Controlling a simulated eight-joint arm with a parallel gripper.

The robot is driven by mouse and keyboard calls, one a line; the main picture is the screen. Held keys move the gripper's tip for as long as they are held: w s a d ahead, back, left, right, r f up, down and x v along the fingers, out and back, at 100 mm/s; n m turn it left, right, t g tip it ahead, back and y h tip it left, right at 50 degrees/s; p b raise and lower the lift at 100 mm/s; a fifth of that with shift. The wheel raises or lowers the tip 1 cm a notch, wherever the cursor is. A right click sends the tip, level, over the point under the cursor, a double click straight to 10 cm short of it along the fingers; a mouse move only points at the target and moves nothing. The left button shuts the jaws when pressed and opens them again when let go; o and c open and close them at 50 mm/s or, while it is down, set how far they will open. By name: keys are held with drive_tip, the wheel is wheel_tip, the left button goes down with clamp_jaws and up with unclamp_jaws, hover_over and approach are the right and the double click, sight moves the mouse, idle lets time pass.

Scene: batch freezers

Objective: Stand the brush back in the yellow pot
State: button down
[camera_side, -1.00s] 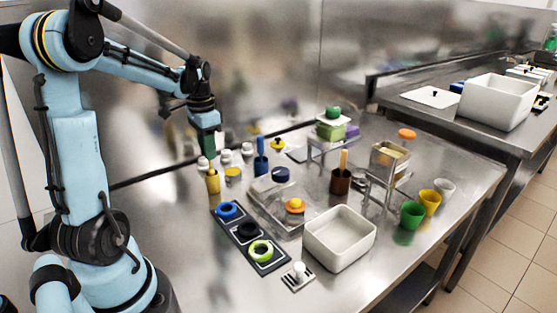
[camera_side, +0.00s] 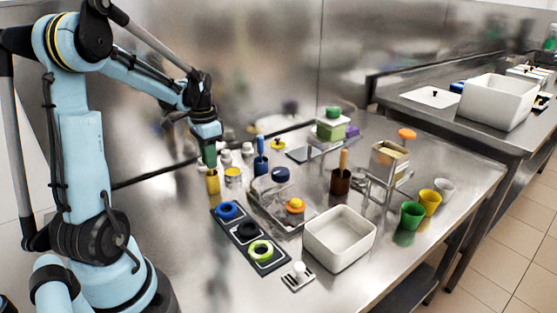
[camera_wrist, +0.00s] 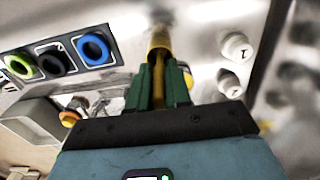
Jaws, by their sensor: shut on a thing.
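My gripper (camera_side: 210,166) has green fingers pointing down, just above the yellow pot (camera_side: 212,183) at the left of the steel table. In the wrist view, the gripper (camera_wrist: 158,72) is shut on the yellow handle of the brush (camera_wrist: 158,88). The handle points toward the yellow pot (camera_wrist: 158,42) and lines up with it. The fingers and the pot hide the lower end of the brush, so I cannot tell how deep it sits in the pot.
White-capped bottles (camera_side: 226,158) and a yellow-banded jar (camera_side: 233,178) stand close behind and right of the pot. A blue pot with a brush (camera_side: 261,161) and a brown pot (camera_side: 340,181) are farther right. A dark ring tray (camera_side: 249,238) and white bin (camera_side: 339,238) lie in front.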

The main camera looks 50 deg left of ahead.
drive_tip(key=shift+f, duration=0.3)
drive_tip(key=c, duration=0.5)
unclamp_jaws()
drive_tip(key=shift+r, duration=3.5)
